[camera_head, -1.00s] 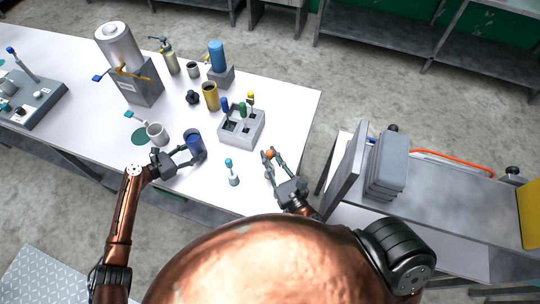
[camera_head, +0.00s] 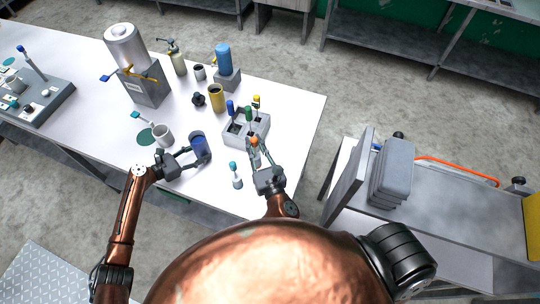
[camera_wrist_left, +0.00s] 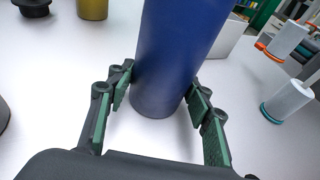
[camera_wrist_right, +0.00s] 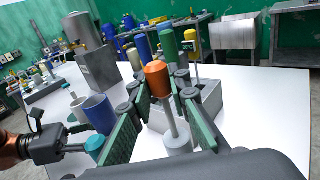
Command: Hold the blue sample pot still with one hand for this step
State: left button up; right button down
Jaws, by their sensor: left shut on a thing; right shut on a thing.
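The blue sample pot (camera_head: 200,147) stands upright near the front of the white table. My left gripper (camera_head: 187,156) is shut on it from the left, with its green-padded fingers on either side of the pot (camera_wrist_left: 178,55) in the left wrist view. My right gripper (camera_head: 257,155) is shut on an orange-topped tool with a pale stem (camera_wrist_right: 157,78), held upright just in front of the grey rack (camera_head: 240,140). The inside of the pot is too small to make out.
A white mug (camera_head: 162,134) is close to the pot's left. The rack holds blue-, green- and yellow-topped tools. A yellow pot (camera_head: 216,98) stands behind. A side bench (camera_head: 440,205) is at right.

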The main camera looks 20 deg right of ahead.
jog(key=w+a+r, duration=0.5)
jog(key=w+a, duration=0.3)
notch_tip(320, 180, up, 7)
jog(key=y, duration=0.1)
send_over(195, 133)
jog(key=s, duration=0.3)
jog(key=shift+n, duration=0.4)
jog(key=shift+s+f, duration=0.1)
jog(key=shift+f, duration=8.1)
jog(key=c, duration=2.5)
grip_release()
grip_shut()
